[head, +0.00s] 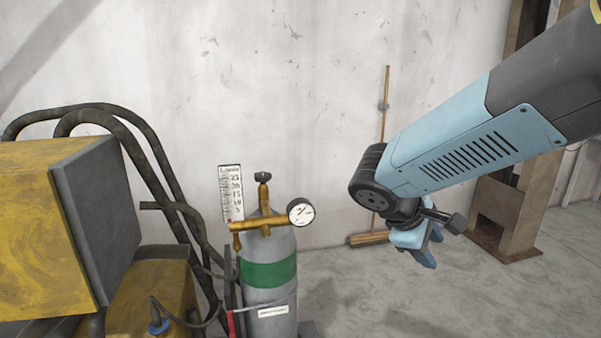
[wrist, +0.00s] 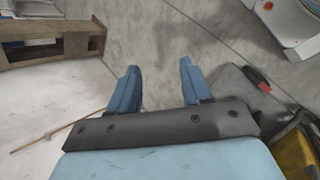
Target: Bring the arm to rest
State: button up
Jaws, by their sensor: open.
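My gripper (head: 428,256) hangs at the end of my blue and grey arm, on the right in the head view, pointing down over the grey floor. In the wrist view its two blue fingers (wrist: 160,85) stand apart with only concrete floor between them. It is open and holds nothing. In the head view it is to the right of a gas cylinder and apart from it.
A grey gas cylinder (head: 268,295) with a green band and gauge (head: 300,212) stands centre-left. Yellow machinery (head: 40,235) with dark hoses fills the left. A broom (head: 368,238) leans on the wall. A steel column (head: 510,205) stands right. Floor under the gripper is clear.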

jog(key=s+a+r+m+t+y, duration=0.1)
jog(key=s+r+m+t+y, duration=0.1)
jog(key=s+r+m+y, duration=0.5)
jog(key=m, duration=0.3)
jog(key=shift+r+t+y, duration=0.3)
jog(key=shift+t, duration=0.1)
jog(key=shift+w+f, duration=0.1)
jog(key=shift+w, duration=0.05)
dwell(1.5)
